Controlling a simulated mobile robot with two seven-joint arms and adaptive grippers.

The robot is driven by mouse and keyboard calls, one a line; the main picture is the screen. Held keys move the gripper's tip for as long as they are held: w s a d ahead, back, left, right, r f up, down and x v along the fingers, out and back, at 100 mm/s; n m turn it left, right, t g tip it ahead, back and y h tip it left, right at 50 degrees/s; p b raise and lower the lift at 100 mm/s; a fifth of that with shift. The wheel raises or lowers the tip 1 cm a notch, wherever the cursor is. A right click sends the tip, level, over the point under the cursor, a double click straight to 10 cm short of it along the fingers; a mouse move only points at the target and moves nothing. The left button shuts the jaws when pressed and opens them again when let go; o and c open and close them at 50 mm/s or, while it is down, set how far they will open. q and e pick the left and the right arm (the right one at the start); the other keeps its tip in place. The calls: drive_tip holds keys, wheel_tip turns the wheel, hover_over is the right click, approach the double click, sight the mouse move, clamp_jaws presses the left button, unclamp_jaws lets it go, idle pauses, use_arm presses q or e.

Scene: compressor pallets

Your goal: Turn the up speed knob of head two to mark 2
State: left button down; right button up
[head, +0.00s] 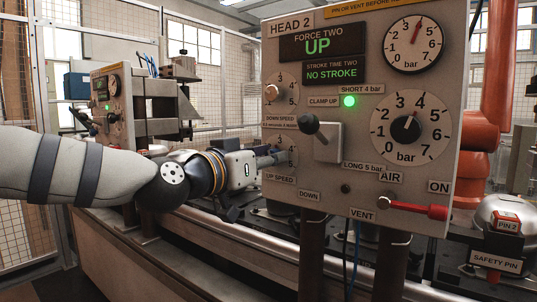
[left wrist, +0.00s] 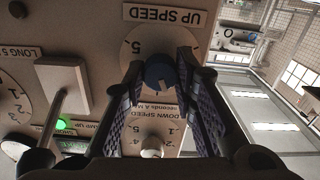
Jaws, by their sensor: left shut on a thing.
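The HEAD 2 panel (head: 365,185) stands upright on the right of the head view. Its up speed dial (head: 286,145) is low on the left edge, above the UP SPEED label (head: 280,178). My left gripper (head: 272,159) reaches it from the left and hides the knob there. In the left wrist view, the picture is turned over. The blue up speed knob (left wrist: 158,72) sits between the two dark fingers of my left gripper (left wrist: 160,67), which is shut on it. A 5 shows on the dial (left wrist: 140,47); I cannot read the knob's pointer setting. My right gripper is not in view.
The down speed knob (head: 271,92) is just above the gripper. A black-ball lever (head: 309,124) juts out to its right. A red-handled air valve (head: 415,208) is lower right. Another panel (head: 112,108) stands behind my left arm.

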use_arm(q)
drive_tip(key=shift+f+n+p, duration=0.1)
drive_tip(key=shift+n+p, duration=0.25)
drive_tip(key=shift+n, duration=3.25)
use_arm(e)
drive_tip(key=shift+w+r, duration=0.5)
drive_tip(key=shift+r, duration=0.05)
use_arm(q)
drive_tip(key=c, duration=1.3)
unclamp_jaws()
drive_tip(key=shift+a, duration=0.1)
drive_tip(key=v, duration=1.2)
